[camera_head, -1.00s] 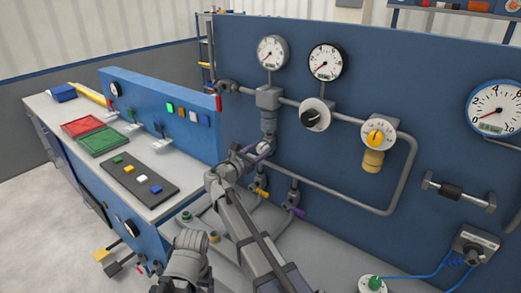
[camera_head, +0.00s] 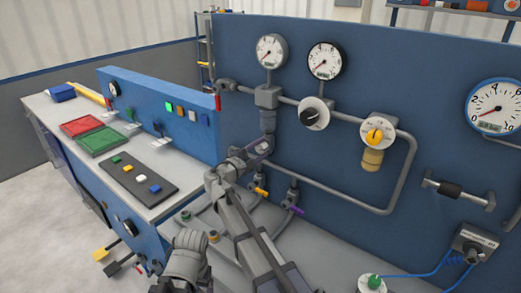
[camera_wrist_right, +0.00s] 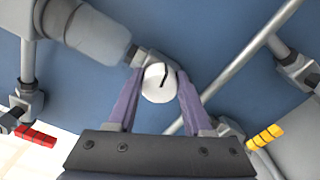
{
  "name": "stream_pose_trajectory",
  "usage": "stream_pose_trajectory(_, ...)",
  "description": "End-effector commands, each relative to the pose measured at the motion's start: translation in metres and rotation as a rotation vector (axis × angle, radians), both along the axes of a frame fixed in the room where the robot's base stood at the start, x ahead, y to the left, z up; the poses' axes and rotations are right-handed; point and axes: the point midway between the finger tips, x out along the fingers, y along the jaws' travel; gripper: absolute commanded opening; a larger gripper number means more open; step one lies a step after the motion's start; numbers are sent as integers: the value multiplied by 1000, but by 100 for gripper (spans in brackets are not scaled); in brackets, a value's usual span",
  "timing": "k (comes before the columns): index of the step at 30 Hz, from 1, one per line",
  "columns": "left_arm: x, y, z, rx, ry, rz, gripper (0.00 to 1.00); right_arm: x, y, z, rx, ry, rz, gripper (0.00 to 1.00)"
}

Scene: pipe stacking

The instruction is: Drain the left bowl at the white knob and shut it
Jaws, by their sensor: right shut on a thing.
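The left bowl (camera_head: 268,121) is a grey cylinder hanging under the left pipe block on the blue panel. In the right wrist view the bowl (camera_wrist_right: 97,34) is at upper left, leading to the white knob (camera_wrist_right: 158,82). The knob is round with a dark slot line on its face. My right gripper (camera_wrist_right: 160,95) has its two purple fingers on either side of the knob and is shut on it. In the head view the right gripper (camera_head: 259,149) is below the bowl and largely covers the knob. No left gripper fingers can be made out.
A tan bowl (camera_head: 372,160) hangs under a yellow knob (camera_head: 375,136) at right. A black knob (camera_head: 313,114) and several gauges are on the panel. Below my right gripper are valves with yellow (camera_head: 261,191) and purple (camera_head: 294,209) handles. A grey pipe (camera_head: 340,191) runs close by.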

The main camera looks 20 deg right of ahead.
Motion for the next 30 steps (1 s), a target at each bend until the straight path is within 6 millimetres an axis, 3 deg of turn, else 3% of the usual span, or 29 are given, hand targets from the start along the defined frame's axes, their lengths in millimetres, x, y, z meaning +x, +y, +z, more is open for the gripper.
stream_pose_trajectory(12,0,0,-1,0,0,0,81,-1,0,-2,119,-148,0,0)
stream_pose_trajectory(30,0,0,-1,0,0,0,81,-1,0,-2,140,-174,0,0)
